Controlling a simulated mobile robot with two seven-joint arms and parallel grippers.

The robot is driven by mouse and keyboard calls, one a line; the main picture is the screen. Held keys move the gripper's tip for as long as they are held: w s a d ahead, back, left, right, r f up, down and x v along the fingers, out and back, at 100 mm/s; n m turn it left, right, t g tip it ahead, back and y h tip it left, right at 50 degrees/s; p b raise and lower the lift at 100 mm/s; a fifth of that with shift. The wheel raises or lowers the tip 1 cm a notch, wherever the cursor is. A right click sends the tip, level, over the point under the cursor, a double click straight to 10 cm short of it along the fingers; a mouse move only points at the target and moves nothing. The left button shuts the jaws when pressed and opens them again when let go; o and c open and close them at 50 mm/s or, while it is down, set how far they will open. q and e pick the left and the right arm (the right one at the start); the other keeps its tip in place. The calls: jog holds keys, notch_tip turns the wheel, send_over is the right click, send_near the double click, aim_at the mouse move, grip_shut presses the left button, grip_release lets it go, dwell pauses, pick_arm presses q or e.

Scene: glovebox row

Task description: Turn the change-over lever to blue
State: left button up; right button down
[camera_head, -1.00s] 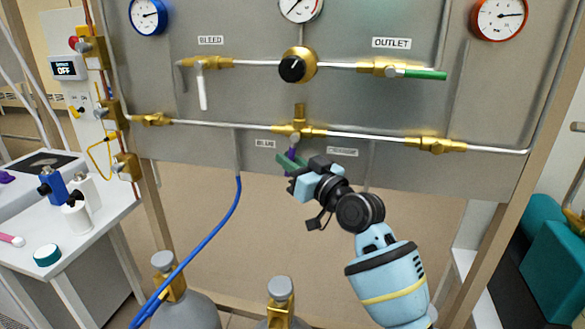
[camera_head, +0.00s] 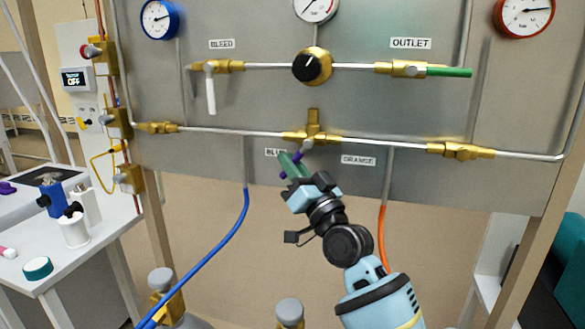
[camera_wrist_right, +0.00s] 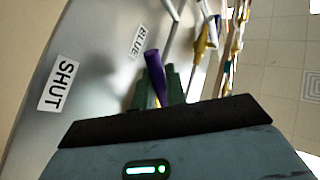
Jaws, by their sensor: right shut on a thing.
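The change-over valve (camera_head: 312,136) is a brass tee in the lower pipe of the grey panel. Its lever has a purple grip (camera_head: 297,157) that points down and left, toward the partly covered BLUE label (camera_head: 272,153). The ORANGE label (camera_head: 358,161) is to the right. My right gripper (camera_head: 288,165) has its green fingers shut on the lever. In the right wrist view the purple grip (camera_wrist_right: 153,66) shows between the fingers, near the BLUE label (camera_wrist_right: 138,41). My left gripper is not in view.
A white bleed handle (camera_head: 210,96) hangs at upper left and a green outlet handle (camera_head: 449,72) lies level at upper right. A blue hose (camera_head: 226,228) and an orange hose (camera_head: 382,232) run down below the panel. A SHUT label (camera_wrist_right: 62,83) shows in the wrist view.

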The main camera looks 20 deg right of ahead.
jog(key=c, duration=1.5)
grip_release()
jog(key=shift+v, duration=3.9)
jog(key=shift+o, duration=0.3)
